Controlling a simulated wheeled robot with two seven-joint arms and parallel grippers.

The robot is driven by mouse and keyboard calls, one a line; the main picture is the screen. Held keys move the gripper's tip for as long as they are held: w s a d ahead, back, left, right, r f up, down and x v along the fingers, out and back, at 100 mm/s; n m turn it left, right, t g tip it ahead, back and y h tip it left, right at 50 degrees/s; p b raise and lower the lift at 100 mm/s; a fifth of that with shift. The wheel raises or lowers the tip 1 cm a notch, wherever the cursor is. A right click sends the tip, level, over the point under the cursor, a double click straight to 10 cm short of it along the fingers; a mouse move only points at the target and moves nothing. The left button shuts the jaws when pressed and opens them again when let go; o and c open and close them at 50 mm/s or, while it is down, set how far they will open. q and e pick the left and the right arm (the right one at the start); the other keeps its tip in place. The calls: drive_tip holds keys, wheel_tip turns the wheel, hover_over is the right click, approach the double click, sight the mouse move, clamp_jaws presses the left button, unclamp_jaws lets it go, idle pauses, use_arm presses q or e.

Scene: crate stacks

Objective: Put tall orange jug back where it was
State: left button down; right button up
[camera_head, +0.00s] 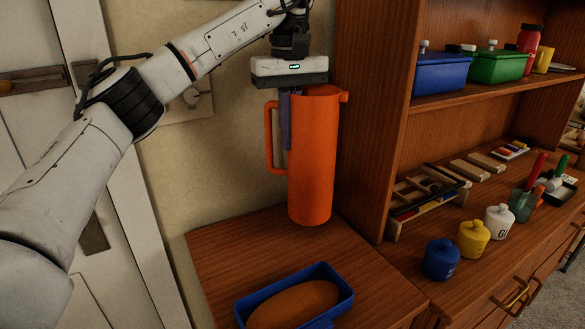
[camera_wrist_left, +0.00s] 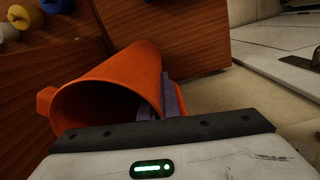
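The tall orange jug (camera_head: 313,160) is upright in the head view, with its handle (camera_head: 270,138) to the left and spout to the right. My left gripper (camera_head: 287,122) comes down from above at the jug's left wall, near the handle. One finger shows outside the wall; the jug hides the rest. In the left wrist view the jug (camera_wrist_left: 128,75) appears open-mouthed and empty, with the purple fingers (camera_wrist_left: 160,102) at its wall, seemingly gripping it. The jug's base is over the wooden side top (camera_head: 225,250); I cannot tell whether it touches. My right gripper is out of view.
A blue tray (camera_head: 240,311) with an orange-brown oval thing (camera_head: 292,305) stands in front of the jug. The tall shelf side (camera_head: 365,120) is close on the right. Blue, yellow and white pots (camera_head: 440,259) line the right counter. Bare wood lies left of the jug.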

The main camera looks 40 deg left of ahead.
use_arm(q)
drive_tip(key=shift+f, duration=1.9)
drive_tip(key=shift+f, duration=0.2)
drive_tip(key=c, duration=2)
unclamp_jaws()
drive_tip(key=shift+s, duration=0.1)
wheel_tip(320, 180, up, 12)
drive_tip(key=p, duration=0.3)
drive_tip(key=shift+r+p, duration=0.15)
drive_tip(key=shift+p, duration=0.2)
drive_tip(key=shift+d, duration=0.1)
